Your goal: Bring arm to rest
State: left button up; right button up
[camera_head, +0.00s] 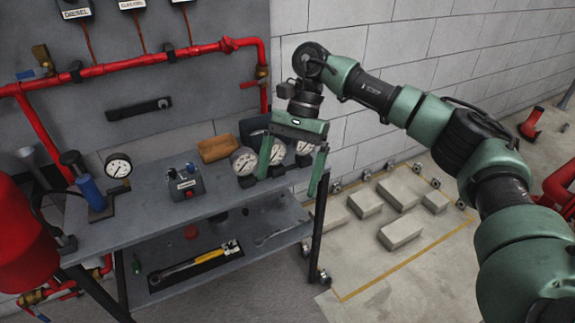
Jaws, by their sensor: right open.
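My right arm comes in from the right and reaches over to the bench's right end. Its green gripper (292,170) points down with its two fingers spread apart, open. One finger hangs in front of the gauges and the other near the bench's right edge. Nothing shows between the fingers, though a gauge (304,148) lies behind them. My left gripper is not in view.
The grey workbench (225,197) holds gauges (244,161), a control box (184,183), a brown block (219,147) and a blue cylinder (90,193). A wrench (190,266) lies on the lower shelf. Red pipes (140,62) run behind. Concrete blocks (400,232) lie on the floor.

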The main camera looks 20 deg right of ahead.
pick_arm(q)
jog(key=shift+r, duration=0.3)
pick_arm(e)
jog(key=shift+s+a+r+n, duration=0.1)
jog(key=shift+s+a+n, duration=0.1)
jog(key=shift+n, duration=0.3)
